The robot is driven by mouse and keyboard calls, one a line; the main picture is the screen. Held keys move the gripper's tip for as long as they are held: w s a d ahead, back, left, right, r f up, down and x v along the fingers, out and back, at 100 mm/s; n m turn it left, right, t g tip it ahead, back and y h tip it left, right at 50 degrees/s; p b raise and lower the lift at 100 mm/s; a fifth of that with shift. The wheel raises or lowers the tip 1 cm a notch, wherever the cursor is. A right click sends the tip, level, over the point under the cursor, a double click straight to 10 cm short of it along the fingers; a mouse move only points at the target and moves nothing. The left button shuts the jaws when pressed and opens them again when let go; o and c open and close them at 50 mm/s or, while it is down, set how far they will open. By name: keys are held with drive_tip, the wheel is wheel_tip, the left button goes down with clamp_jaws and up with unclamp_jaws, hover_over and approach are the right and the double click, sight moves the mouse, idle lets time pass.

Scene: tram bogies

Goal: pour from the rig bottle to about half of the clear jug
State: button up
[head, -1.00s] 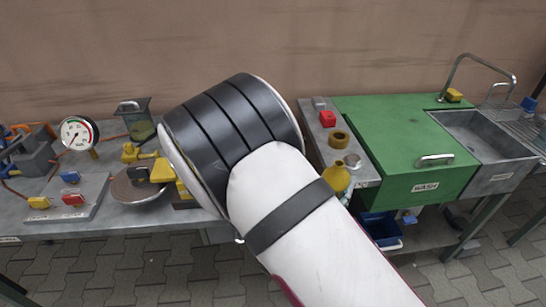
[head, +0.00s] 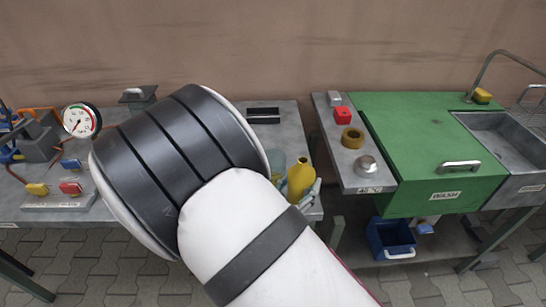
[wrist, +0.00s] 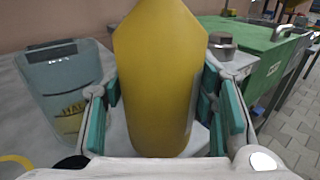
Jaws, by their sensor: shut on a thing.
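The yellow rig bottle (head: 301,180) stands upright in my gripper (head: 311,192) near the right end of the grey bench. In the wrist view the bottle (wrist: 158,85) fills the middle, between the green pads of my gripper (wrist: 165,120), which is shut on it. The bottle's neck is out of the frame there. The clear jug (wrist: 62,85) stands to the left of the bottle, apart from it, with a yellow half label and marks on its wall. I cannot tell whether it holds liquid. In the head view my arm hides most of the jug (head: 276,163).
My arm covers the bench's middle.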

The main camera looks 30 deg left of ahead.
sight(296, 173)
drive_tip(key=shift+r, duration=0.15)
drive_tip(key=shift+a+r+n+g+p, duration=0.2)
drive_tip(key=shift+n+g+p, duration=0.1)
drive_tip(key=shift+n+p, duration=0.6)
drive_tip(key=r+n+p, duration=0.1)
drive_tip(key=r+p, duration=0.1)
drive_tip(key=r+n+p, duration=0.1)
drive_tip(key=r+p, duration=0.2)
drive_tip(key=shift+a+r+g, duration=0.1)
drive_tip(key=shift+a+g, duration=0.1)
drive_tip(key=shift+g, duration=0.1)
drive_tip(key=shift+w+a+f+n+h, duration=0.2)
drive_tip(key=shift+f+n+h, duration=0.1)
drive_tip(key=shift+n, duration=0.1)
drive_tip(key=shift+s+a+r+n+p, duration=0.1)
drive_tip(key=shift+r+n+p, duration=0.25)
drive_tip(key=shift+p, duration=0.25)
drive_tip(key=shift+a+r+n+g+p, duration=0.25)
drive_tip(key=shift+r+n+g+p, duration=0.2)
drive_tip(key=shift+n+p, duration=0.25)
drive_tip(key=shift+d+f+n+h, duration=0.2)
drive_tip(key=shift+f+n+h, duration=0.1)
drive_tip(key=shift+f+n, duration=0.2)
drive_tip(key=shift+d+f+n+g, duration=0.25)
drive_tip(key=shift+d+f+n, duration=0.05)
drive_tip(key=shift+f+n, duration=0.6)
